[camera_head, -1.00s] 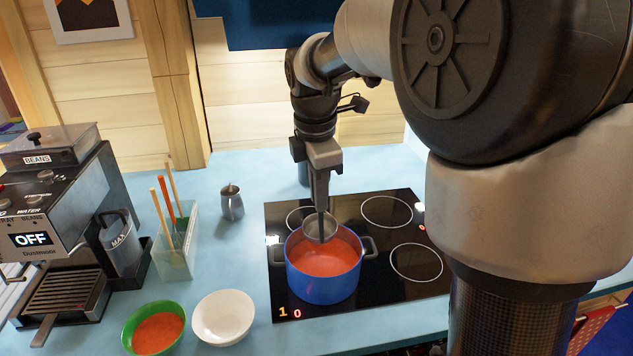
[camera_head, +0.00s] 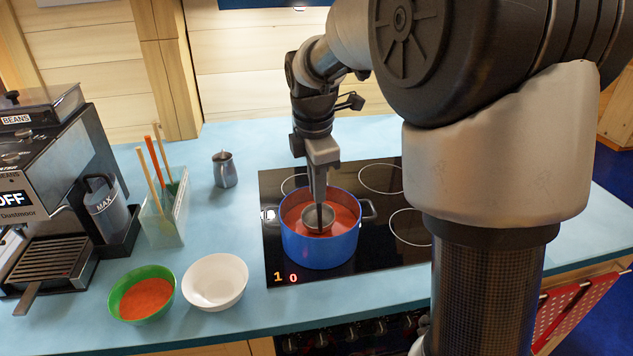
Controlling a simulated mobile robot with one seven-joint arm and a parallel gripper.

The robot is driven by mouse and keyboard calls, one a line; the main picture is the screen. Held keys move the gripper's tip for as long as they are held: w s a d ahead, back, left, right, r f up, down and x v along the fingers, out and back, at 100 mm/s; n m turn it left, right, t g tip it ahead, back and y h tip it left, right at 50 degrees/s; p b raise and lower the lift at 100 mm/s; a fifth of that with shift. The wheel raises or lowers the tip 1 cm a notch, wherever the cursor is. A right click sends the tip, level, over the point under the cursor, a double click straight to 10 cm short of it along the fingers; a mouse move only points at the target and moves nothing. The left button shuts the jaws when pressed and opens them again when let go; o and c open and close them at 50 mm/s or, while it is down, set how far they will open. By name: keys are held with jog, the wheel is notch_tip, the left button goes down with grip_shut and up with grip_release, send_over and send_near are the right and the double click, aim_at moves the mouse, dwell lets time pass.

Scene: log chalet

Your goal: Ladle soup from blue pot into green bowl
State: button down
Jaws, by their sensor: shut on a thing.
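The blue pot (camera_head: 320,248) stands on the front left of the black hob and holds orange-red soup. My gripper (camera_head: 319,190) is above the pot, pointing down, shut on the ladle. The ladle's round metal bowl (camera_head: 319,217) is inside the pot at the soup's surface; how full it is I cannot tell. The ladle's handle is mostly hidden by my gripper. The green bowl (camera_head: 128,309) stands on the counter at the front left, with orange-red soup in it.
A white bowl (camera_head: 215,281) stands between the green bowl and the hob (camera_head: 378,240). A clear holder (camera_head: 165,225) with utensils, a metal jug (camera_head: 224,169) and a coffee machine (camera_head: 45,190) stand to the left. The blue counter (camera_head: 225,225) is bare between jug and white bowl.

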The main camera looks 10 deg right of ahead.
aim_at(318, 211)
jog(key=shift+w+d+f+b, duration=0.15)
jog(key=shift+f+b, duration=0.3)
jog(key=shift+f, duration=0.45)
jog(key=shift+w+f+b, duration=0.1)
jog(key=shift+f+b, duration=0.35)
jog(key=shift+f, duration=0.5)
jog(key=shift+w+d+f+b, duration=0.15)
jog(key=shift+f+b, duration=0.3)
jog(key=shift+f, duration=0.45)
jog(key=shift+r+g+p, duration=0.1)
jog(key=shift+g+p, duration=0.2)
jog(key=shift+p, duration=1.05)
jog(key=shift+s+a+f+g+y+p, duration=0.15)
jog(key=shift+g+y+p, duration=0.25)
jog(key=shift+p, duration=0.5)
jog(key=shift+r+p, duration=3.6)
jog(key=shift+r, duration=2.7)
